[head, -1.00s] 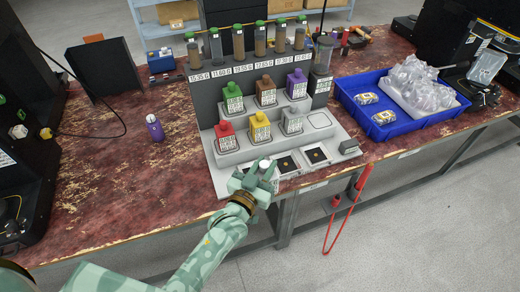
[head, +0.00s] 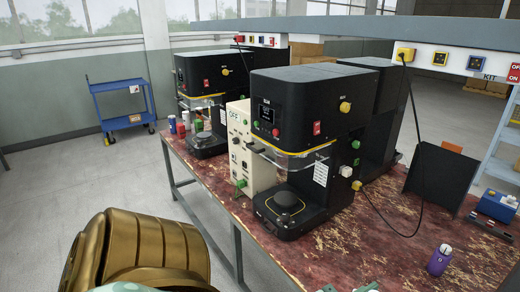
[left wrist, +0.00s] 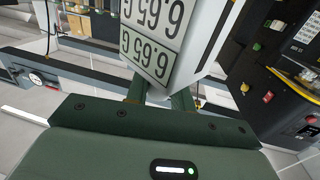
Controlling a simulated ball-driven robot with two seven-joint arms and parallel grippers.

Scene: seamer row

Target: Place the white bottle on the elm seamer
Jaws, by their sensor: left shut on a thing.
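The head view does not show the bottle. A black seamer (head: 285,105) with a round plate (head: 285,203) stands nearest on the bench in the head view. Another black seamer (head: 195,78) stands farther left. No name can be read on either, so I cannot tell which is the elm seamer. My right gripper is not in view.
A beige box (head: 240,150) stands between the seamers. Small bottles (head: 187,122) are by the far-left seamer. A purple bottle (head: 439,260) and dark upright panel (head: 436,180) are at right, with a hanging black cable. Bare red bench (head: 350,250) lies in front; a blue cart (head: 122,105) is behind.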

